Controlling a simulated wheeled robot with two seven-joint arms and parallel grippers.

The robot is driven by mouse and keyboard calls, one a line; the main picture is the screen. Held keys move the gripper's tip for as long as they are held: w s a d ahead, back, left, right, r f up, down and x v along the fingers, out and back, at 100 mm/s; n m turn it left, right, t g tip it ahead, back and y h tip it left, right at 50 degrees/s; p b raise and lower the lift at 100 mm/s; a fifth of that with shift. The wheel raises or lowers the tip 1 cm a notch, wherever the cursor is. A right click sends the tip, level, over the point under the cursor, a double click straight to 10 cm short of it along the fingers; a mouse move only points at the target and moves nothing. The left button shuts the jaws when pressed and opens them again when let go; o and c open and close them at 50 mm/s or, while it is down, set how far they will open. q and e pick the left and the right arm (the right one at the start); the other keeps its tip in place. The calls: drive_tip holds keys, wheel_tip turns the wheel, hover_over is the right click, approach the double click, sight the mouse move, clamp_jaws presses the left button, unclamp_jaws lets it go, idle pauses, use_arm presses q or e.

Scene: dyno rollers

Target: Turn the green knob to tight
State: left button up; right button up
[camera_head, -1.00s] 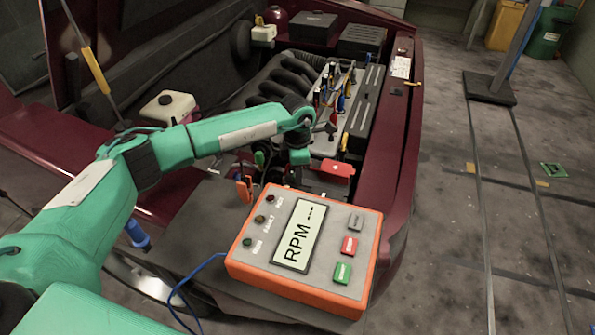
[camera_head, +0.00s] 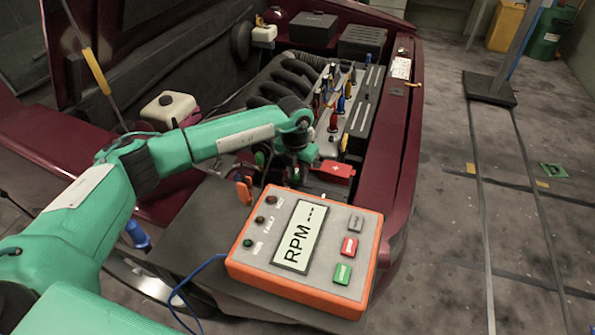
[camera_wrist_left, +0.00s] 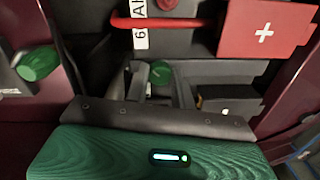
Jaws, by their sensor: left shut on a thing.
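In the left wrist view a small green knob (camera_wrist_left: 160,72) sits low in the engine bay. My left gripper (camera_wrist_left: 161,88) reaches down to it, with its grey fingers on either side of the knob, shut on it. A second, larger green knob (camera_wrist_left: 38,63) shows at the left of the wrist view, apart from the gripper. My right gripper is in neither view.
A red box with a white cross (camera_wrist_left: 264,32) is close beyond the gripper, with a red bar to its left. An orange RPM box (camera_head: 305,248) stands on the car's front edge. Engine parts and cables (camera_head: 333,110) crowd the space behind the wrist.

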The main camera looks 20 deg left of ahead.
use_arm(q)
drive_tip(key=n, duration=0.2)
drive_tip(key=shift+r+n, duration=0.1)
drive_tip(key=shift+n, duration=0.3)
drive_tip(key=n+p, duration=0.1)
drive_tip(key=n, duration=0.2)
drive_tip(key=shift+n+p, duration=0.35)
drive_tip(key=shift+n, duration=1.15)
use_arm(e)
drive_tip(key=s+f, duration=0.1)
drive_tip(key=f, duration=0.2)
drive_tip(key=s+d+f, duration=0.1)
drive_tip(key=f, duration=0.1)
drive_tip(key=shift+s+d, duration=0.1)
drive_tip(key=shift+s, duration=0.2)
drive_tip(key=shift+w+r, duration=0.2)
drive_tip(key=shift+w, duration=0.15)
